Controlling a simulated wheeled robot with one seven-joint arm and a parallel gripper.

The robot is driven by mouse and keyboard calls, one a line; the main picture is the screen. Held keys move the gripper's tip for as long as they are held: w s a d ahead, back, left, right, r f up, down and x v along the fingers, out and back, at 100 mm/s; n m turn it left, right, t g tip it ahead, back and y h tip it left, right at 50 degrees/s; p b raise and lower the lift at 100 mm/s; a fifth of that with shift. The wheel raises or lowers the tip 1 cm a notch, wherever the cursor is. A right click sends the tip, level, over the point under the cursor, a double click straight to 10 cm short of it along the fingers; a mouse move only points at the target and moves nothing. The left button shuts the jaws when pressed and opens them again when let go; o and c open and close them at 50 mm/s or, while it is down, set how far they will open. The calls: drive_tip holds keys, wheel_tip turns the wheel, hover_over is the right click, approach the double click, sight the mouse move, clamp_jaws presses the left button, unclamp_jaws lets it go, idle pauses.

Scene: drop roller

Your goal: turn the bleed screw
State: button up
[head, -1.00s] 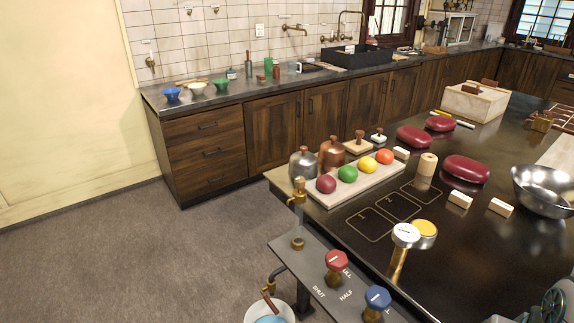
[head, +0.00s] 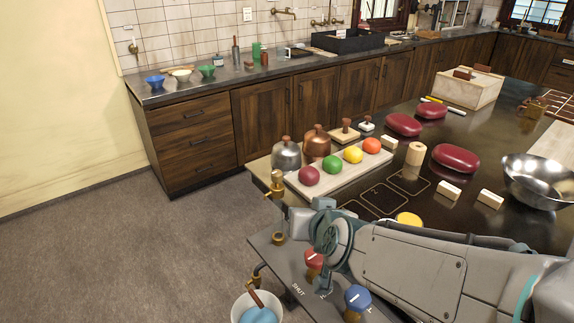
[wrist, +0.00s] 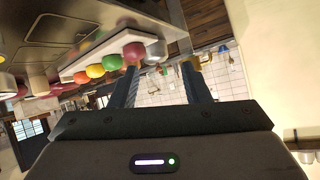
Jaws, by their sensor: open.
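No part is labelled as the bleed screw. A brass fitting (head: 277,184) stands upright at the table's near left corner, with a brass collar (head: 278,239) on the panel below it; I cannot tell which is the screw. My gripper (wrist: 162,75) is open, with two dark fingers apart and nothing seen between them. In the wrist view a brass-coloured piece (wrist: 197,61) shows by the right fingertip; contact cannot be told. In the head view my arm covers the panel's right part, and the fingertips are not clear.
The grey panel (head: 268,257) carries a red knob (head: 313,260) and a blue knob (head: 357,297). A white bucket (head: 257,306) stands below. A board (head: 340,172) with coloured balls and metal pots (head: 286,152) are behind the fitting. The floor at left is clear.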

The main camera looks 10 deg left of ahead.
sight(276, 177)
drive_tip(key=s+a+r+m+t+h, duration=0.25)
drive_tip(key=s+a+t+h, duration=0.2)
drive_tip(key=a+t, duration=0.3)
drive_tip(key=shift+n+y, duration=0.25)
drive_tip(key=shift+y, duration=0.1)
drive_tip(key=w, duration=0.8)
drive_tip(key=w+a+p, duration=0.1)
drive_tip(key=w, duration=0.3)
drive_tip(key=shift+r, duration=0.35)
clamp_jaws()
